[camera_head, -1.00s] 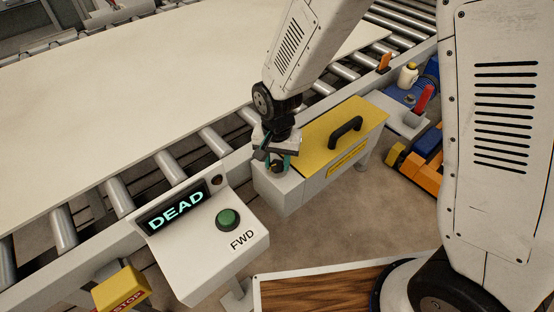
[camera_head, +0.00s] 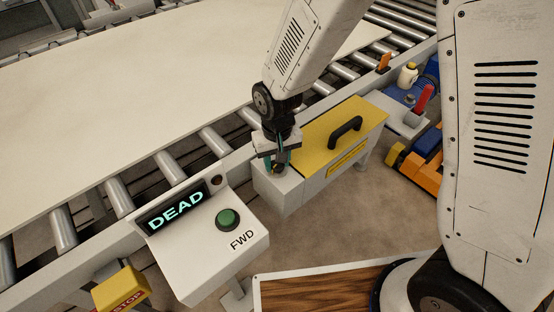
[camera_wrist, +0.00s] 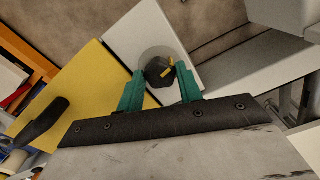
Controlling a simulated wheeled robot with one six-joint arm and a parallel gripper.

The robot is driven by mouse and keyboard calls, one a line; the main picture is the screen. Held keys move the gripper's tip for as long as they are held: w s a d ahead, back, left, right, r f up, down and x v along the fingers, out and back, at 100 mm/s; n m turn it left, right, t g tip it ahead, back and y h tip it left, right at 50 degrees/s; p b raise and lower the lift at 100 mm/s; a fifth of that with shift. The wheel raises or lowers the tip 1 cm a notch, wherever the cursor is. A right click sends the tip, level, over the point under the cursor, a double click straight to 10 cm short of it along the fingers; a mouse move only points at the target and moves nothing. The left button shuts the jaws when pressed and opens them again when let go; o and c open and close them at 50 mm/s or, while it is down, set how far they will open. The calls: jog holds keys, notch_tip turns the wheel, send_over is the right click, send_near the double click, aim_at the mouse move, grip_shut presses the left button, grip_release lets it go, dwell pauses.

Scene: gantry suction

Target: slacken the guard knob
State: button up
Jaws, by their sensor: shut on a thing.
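The guard knob (camera_wrist: 157,72) is a dark, faceted knob with a yellow mark, on the pale box end beside the yellow guard cover (camera_wrist: 90,85). In the wrist view my gripper (camera_wrist: 160,82) has its two green fingers on either side of the knob, shut on it. In the head view my gripper (camera_head: 278,160) points down at the box end, and its fingers mostly hide the knob. The yellow cover (camera_head: 318,128) with its black handle (camera_head: 345,131) lies flat and closed just to the right.
A control box (camera_head: 190,265) with a "DEAD" display (camera_head: 176,211) and a green FWD button (camera_head: 228,219) stands at front left. A yellow stop box (camera_head: 121,290) is beside it. A large pale sheet (camera_head: 130,80) lies on the rollers behind. Blue and orange equipment (camera_head: 428,150) stands at right.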

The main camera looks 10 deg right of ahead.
aim_at(277, 164)
jog(key=shift+n, duration=0.3)
jog(key=o, duration=1)
jog(key=shift+r, duration=0.1)
notch_tip(277, 164, up, 8)
jog(key=shift+f, duration=0.15)
jog(key=s+d+r+m, duration=0.1)
jog(key=s+d+r, duration=0.5)
jog(key=d, duration=0.1)
jog(key=s+d+r+m+t, duration=0.1)
jog(key=s+d+r, duration=0.5)
jog(key=s+d, duration=0.1)
jog(key=s+d+r+m, duration=0.1)
jog(key=s+d+r, duration=0.5)
jog(key=s+d, duration=0.1)
jog(key=shift+r, duration=0.4)
